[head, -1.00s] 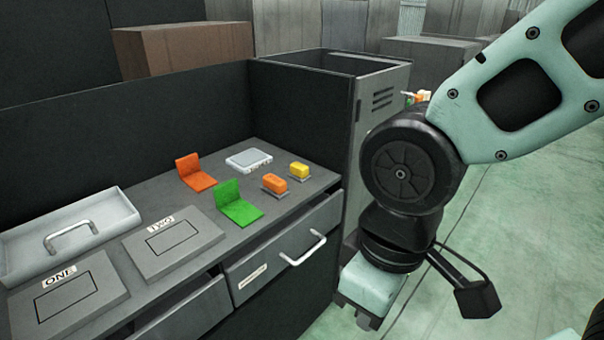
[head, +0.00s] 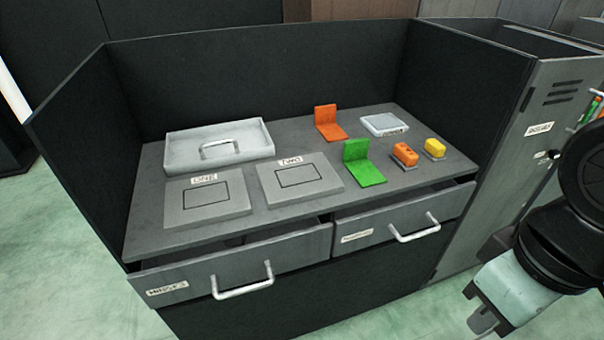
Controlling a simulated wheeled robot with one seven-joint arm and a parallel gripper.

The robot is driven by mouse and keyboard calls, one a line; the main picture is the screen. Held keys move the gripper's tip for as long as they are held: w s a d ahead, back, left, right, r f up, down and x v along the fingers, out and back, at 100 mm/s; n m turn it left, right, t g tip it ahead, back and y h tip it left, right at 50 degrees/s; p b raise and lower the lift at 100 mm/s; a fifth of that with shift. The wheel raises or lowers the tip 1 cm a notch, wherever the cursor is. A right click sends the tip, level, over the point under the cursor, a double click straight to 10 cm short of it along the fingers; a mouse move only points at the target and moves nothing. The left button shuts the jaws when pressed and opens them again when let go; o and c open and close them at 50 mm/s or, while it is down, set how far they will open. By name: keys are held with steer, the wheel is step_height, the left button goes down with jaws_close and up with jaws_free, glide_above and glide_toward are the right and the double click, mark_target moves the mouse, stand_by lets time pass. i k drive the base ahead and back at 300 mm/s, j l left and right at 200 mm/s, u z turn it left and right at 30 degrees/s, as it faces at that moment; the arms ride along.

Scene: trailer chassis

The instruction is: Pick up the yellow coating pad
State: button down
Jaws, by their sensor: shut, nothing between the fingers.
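The yellow coating pad (head: 435,146) is a small yellow block on a grey base. It sits on the right part of the workbench top (head: 300,222), just right of a similar orange pad (head: 405,155). My gripper (head: 482,322) is at the lower right in the head view, in front of the bench and apart from the pad. It points downward and its fingers are only partly visible. Nothing shows held in it.
A green bracket (head: 362,165), an orange bracket (head: 329,122) and a grey scale-like device (head: 384,124) stand near the pads. Plates ONE (head: 208,200) and TWO (head: 299,181) and a handled tray (head: 220,147) lie left. Two drawers (head: 235,268) (head: 405,220) are partly open. A grey cabinet (head: 520,150) stands right.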

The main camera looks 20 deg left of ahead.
mark_target(433, 150)
steer(key=i+l+u, duration=0.15)
steer(key=i, duration=0.35)
steer(key=i+l+u, duration=0.1)
steer(key=i+l, duration=0.25)
steer(key=i, duration=0.15)
steer(key=i+l+u, duration=0.15)
steer(key=i+l, duration=0.2)
steer(key=i, duration=0.1)
